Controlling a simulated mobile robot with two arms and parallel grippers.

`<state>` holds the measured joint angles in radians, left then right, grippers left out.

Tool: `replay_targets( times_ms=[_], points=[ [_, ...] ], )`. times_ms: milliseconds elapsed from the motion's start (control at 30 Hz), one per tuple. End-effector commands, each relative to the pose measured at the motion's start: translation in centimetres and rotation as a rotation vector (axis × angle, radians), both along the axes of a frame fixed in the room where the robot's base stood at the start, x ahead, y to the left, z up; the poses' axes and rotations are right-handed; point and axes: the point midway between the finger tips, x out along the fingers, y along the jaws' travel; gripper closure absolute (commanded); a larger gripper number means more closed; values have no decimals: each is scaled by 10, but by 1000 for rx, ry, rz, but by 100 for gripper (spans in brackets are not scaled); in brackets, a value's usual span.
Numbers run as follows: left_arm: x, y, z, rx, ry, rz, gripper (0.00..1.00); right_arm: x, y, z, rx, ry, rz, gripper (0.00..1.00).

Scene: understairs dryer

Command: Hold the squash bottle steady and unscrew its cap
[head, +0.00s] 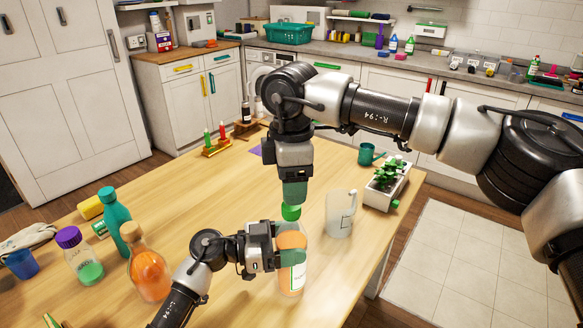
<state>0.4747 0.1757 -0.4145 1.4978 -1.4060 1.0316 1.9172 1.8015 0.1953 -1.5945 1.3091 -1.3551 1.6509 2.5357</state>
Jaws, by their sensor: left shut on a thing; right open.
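The squash bottle (291,278), clear with orange liquid and a pale label, stands upright near the table's front middle. My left gripper (280,260) is shut on its body from the left. The green cap (291,212) shows above the bottle's pale top. I cannot tell whether it is still threaded. My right gripper (293,203) points straight down right over the cap, open, with its fingertips at the cap's upper part. The fingers partly hide the cap.
A clear jug (341,213) stands close right of the bottle, with a white planter (386,190) beyond. An orange bottle (149,272), a teal bottle (115,221) and a purple-capped bottle (79,256) stand at left. Candles (214,139) stand farther back. The middle-left table is clear.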

Motion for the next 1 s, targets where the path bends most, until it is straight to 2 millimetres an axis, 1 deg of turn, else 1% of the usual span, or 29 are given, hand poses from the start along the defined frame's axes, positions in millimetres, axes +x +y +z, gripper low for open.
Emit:
replay_targets(
  times_ms=[33, 100, 200, 300, 467, 667, 700, 867, 1000],
  points=[
    [0, 0, 0, 0, 0, 0, 99, 0, 0, -9, -1, 3, 1, 42],
    [0, 0, 0, 0, 0, 0, 99, 0, 0, -20, 1, 3, 0, 42],
    [0, 0, 0, 0, 0, 1, 99, 0, 0, -34, 0, 1, 0, 42],
    [0, 0, 0, 0, 0, 1, 99, 0, 0, -43, 0, 2, 0, 42],
    [0, 0, 0, 0, 0, 1, 99, 0, 0, -50, 1, -1, 0, 42],
    [0, 0, 0, 0, -1, 1, 99, 0, 0, -50, 1, -1, 1, 42],
    [0, 0, 0, 0, -1, 1, 99, 0, 0, -50, 1, -1, 1, 43],
    [0, 0, 0, 0, -1, 1, 99, 0, 0, -50, 1, -1, 1, 68],
    [0, 0, 0, 0, -1, 0, 99, 0, 0, -50, 1, -1, 1, 89]
  ],
)
